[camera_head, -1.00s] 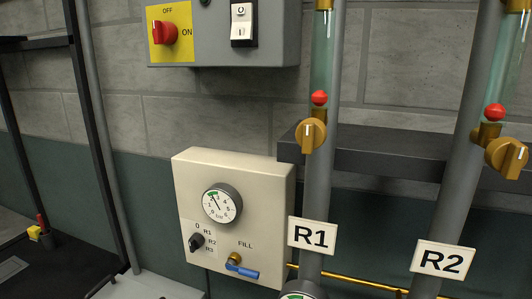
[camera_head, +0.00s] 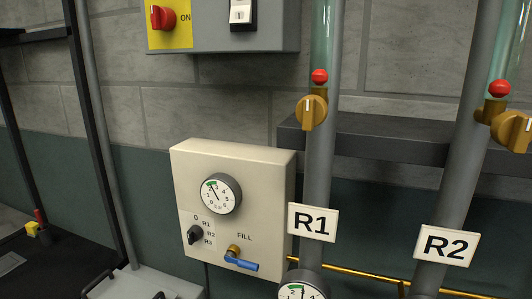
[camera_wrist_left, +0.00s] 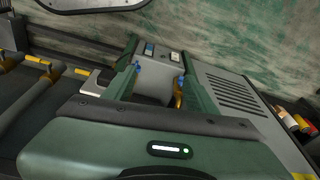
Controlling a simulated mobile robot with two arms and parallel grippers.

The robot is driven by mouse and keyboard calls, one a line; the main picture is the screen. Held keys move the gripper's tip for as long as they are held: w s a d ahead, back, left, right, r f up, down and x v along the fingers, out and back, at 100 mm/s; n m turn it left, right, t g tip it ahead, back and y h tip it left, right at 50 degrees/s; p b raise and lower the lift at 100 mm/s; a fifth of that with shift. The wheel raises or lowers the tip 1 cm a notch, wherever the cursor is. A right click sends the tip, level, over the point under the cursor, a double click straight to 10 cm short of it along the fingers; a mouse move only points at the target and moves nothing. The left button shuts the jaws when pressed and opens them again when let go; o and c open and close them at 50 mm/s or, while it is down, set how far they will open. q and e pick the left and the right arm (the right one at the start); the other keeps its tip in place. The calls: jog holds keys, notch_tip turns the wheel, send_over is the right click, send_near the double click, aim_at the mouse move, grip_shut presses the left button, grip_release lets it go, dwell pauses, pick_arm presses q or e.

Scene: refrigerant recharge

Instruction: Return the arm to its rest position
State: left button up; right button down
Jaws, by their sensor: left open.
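My left gripper (camera_wrist_left: 160,62) shows in the left wrist view. Its green body with a small lit strip fills the bottom, and its two green fingers reach forward, apart, with nothing held between them. Neither arm shows in the head view. There, a cream panel (camera_head: 267,166) on the wall carries a round gauge (camera_head: 220,193), a dark selector knob (camera_head: 195,235) and a blue FILL valve lever (camera_head: 240,264). My right gripper is in neither view.
A grey switch box (camera_head: 270,35) with a red knob (camera_head: 162,18) hangs above. Pipes marked R1 (camera_head: 312,222) and R2 (camera_head: 447,246) stand at right. In the wrist view, a grey vented box (camera_wrist_left: 232,92) and small cans (camera_wrist_left: 292,122) lie beyond the gripper.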

pick_arm(q)
jog(key=s+a+f+g+b, duration=0.1)
jog(key=s+a+f+b, duration=0.1)
jog(key=s+f, duration=1.4)
jog(key=shift+a+f, duration=0.35)
jog(key=shift+a, duration=0.1)
